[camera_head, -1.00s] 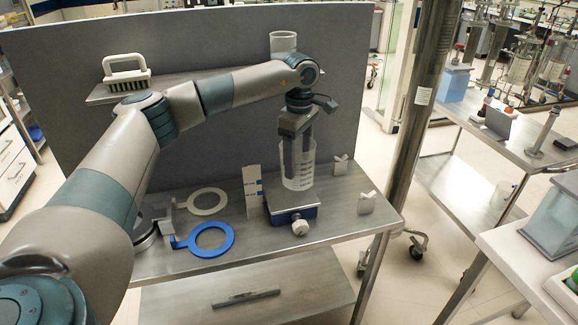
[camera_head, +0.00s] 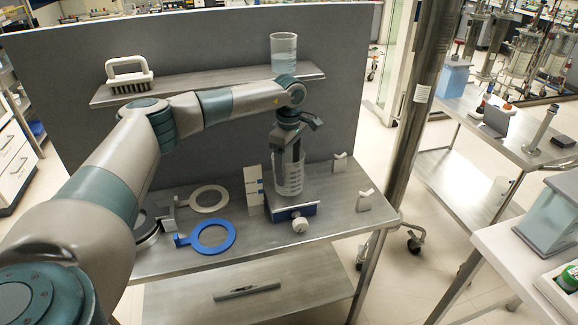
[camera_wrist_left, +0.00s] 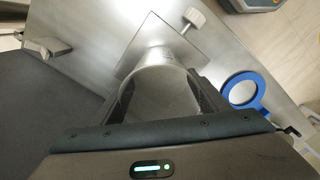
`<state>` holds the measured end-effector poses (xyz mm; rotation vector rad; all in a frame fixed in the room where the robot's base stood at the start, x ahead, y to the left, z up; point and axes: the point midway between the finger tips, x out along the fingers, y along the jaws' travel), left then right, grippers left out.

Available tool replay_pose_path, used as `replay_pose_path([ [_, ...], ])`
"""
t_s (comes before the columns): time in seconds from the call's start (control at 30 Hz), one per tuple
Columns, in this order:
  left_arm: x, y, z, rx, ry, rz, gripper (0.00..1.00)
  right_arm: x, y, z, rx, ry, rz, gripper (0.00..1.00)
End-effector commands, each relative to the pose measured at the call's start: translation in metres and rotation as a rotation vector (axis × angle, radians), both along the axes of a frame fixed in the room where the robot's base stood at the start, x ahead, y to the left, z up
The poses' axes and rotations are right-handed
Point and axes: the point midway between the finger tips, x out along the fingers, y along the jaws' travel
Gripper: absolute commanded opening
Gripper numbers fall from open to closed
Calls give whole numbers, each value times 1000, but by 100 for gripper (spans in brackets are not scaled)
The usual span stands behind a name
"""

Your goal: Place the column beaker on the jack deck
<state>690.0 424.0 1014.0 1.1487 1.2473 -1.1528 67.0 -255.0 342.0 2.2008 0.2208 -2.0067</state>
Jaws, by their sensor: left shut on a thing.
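My left gripper (camera_head: 288,158) is shut on the clear column beaker (camera_head: 290,180), which is upright with graduation marks on its wall. The beaker is directly over the jack deck (camera_head: 307,206), its base at or very close to the deck; I cannot tell whether it touches. The jack has a blue body and a white knob (camera_head: 299,224). In the left wrist view the beaker (camera_wrist_left: 162,85) is between my fingers, with the deck plate (camera_wrist_left: 190,45) beyond it. My right gripper is not in view.
A white scale card (camera_head: 253,187) stands just left of the jack. A blue ring (camera_head: 231,246) and a pale ring lie to the left. Two small white-topped pieces (camera_head: 364,201) are to the right. A shelf behind holds a brush (camera_head: 129,77) and another beaker (camera_head: 283,52).

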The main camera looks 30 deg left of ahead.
Motion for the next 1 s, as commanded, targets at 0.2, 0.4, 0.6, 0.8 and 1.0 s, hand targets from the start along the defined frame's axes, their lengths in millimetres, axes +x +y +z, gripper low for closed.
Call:
replay_pose_path([
  [0.2,0,0,-9,0,-1,-1,46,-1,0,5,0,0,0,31],
  [0.4,0,0,-10,0,0,-1,46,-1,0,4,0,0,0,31],
  [0.6,0,0,-11,0,0,-1,86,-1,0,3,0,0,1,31],
  [0.8,0,0,-11,0,0,-1,86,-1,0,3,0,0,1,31],
  [1.0,0,0,-8,0,-1,-1,86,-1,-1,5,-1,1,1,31],
])
